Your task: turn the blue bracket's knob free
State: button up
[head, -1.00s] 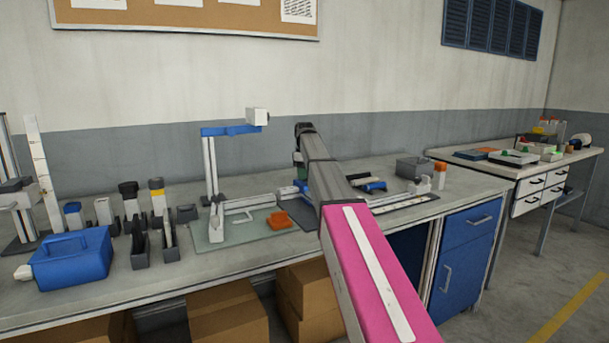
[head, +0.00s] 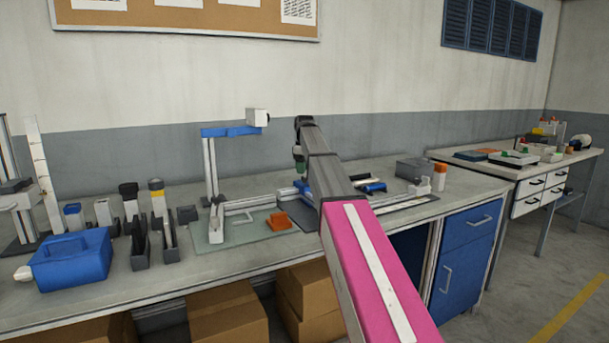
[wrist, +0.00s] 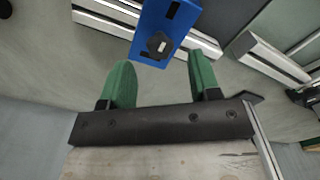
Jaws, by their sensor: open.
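The blue bracket (wrist: 165,28) fills the top middle of the wrist view, lying across a pale metal rail. Its dark knob (wrist: 160,45) has a light mark and sits near the bracket's lower end. My gripper (wrist: 160,62) is open, its two green fingers apart below the knob, to the left and right, with nothing held between them. In the head view, my gripper (head: 299,160) is partly hidden by my arm, above a small blue part (head: 302,186) on the bench rail. The knob cannot be made out there.
An orange block (head: 279,221) lies on the greenish mat (head: 215,236). A white post with a blue arm (head: 229,131) stands to the left. A dark grey box (head: 413,169) and other blue parts (head: 374,186) lie right of my arm. A blue case (head: 70,262) is far left.

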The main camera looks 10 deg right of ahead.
notch_tip(320, 180, up, 8)
jog(key=shift+f, duration=0.15)
dwell(0.4)
